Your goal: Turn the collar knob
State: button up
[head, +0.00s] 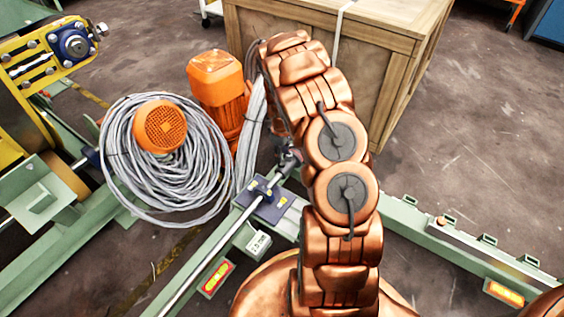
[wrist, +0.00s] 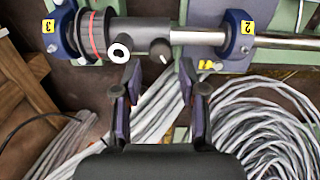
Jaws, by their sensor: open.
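In the wrist view a dark grey collar (wrist: 197,36) sits on a horizontal shaft (wrist: 285,42). A dark round knob (wrist: 160,50) with a pale mark sticks out of the collar towards the camera. Left of it is a round stub (wrist: 120,48) with a light, hollow-looking end. My gripper (wrist: 159,80) is open and empty. Its two purple-padded fingers point at the collar, either side of the knob's line and apparently short of it.
Blue supports marked 3 (wrist: 57,30) and 2 (wrist: 236,34) flank the collar. Coiled grey cable (head: 125,190) lies around orange motors (head: 160,126) at left. A wooden crate (head: 385,75) stands behind my arm. A green frame (head: 450,240) runs right; floor beyond is clear.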

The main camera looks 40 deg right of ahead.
aim_at(282, 165)
notch_tip(282, 165, down, 5)
jog(key=shift+r+b, duration=0.2)
jog(key=shift+b, duration=0.35)
grip_shut()
